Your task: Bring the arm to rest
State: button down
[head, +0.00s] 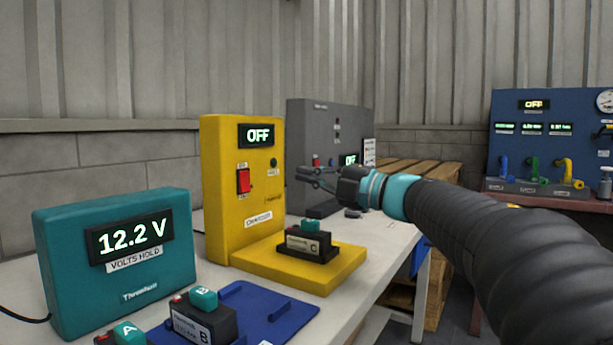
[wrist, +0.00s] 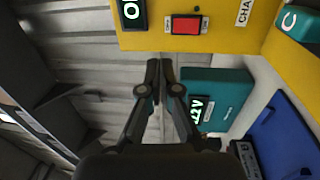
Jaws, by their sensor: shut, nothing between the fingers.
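My gripper (head: 318,178) is at the end of my arm, which reaches in from the right in the head view. It is held in the air above the bench, in front of the grey cabinet (head: 300,130) and to the right of the yellow charger (head: 220,160). In the wrist view the two fingers of my gripper (wrist: 160,75) are together, with nothing between them. The yellow charger (wrist: 210,38) with its red switch shows beyond the fingertips there. The gripper touches nothing that I can see.
A teal meter (head: 70,270) reads 12.2 V. A blue panel (head: 548,105) stands at the right.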

jog(key=w+d+f+m+t+h, duration=0.4)
jog(key=w+d+m+t+h, duration=0.25)
jog(key=d+m+h, duration=0.35)
jog(key=s+d+f+m+g+h, duration=0.3)
jog(key=s+d+f+m+h, duration=0.1)
jog(key=d+f+m+h, duration=0.55)
jog(key=s+a+f+m+g+y, duration=0.1)
jog(key=s+f+m+g, duration=0.65)
jog(key=s+f, duration=0.75)
jog(key=s+a+f+g+y+p, duration=0.1)
jog(key=s+a, duration=0.3)
jog(key=s, duration=0.5)
jog(key=s+a+f+m+g+y, duration=0.1)
jog(key=s+a+f, duration=0.3)
jog(key=s, duration=0.4)
jog(key=shift+s+a+m+y+p, duration=0.3)
jog(key=shift+s+a+y+p, duration=0.1)
jog(key=shift+a+y, duration=0.25)
